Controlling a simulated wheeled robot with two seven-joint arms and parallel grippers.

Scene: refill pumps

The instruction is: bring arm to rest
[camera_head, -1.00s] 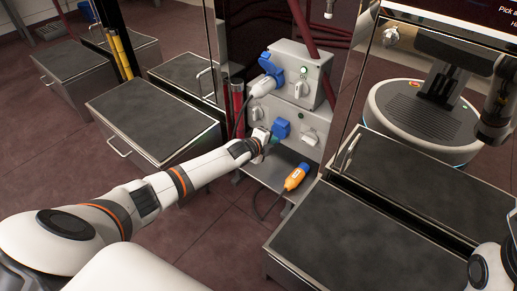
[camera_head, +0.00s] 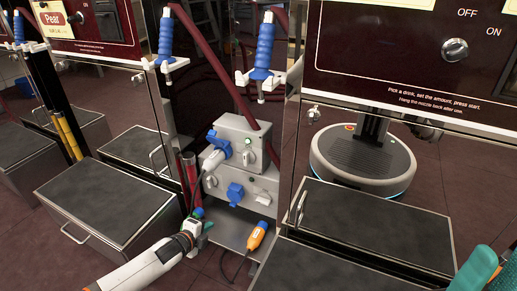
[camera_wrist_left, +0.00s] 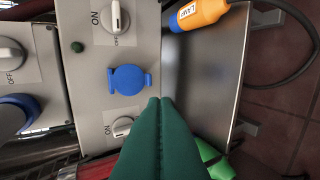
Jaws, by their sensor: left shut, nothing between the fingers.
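My left gripper (camera_head: 206,229) is low in front of the socket boxes, to the left of the lower one. Its green fingers also show in the left wrist view (camera_wrist_left: 160,102), pressed together with nothing between them. They point toward the blue socket cover (camera_wrist_left: 128,80) and the metal shelf. Teal finger-like parts of my right gripper (camera_head: 482,268) show at the bottom right corner, cut off by the frame edge. I cannot tell whether they are open.
A grey box with switches (camera_head: 240,143) has a blue plug in it. An orange-ended connector (camera_head: 258,235) lies on the shelf below, its cable hanging. Dark-topped cabinets (camera_head: 105,200) stand left and right (camera_head: 370,228). Blue nozzles (camera_head: 263,45) hang above.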

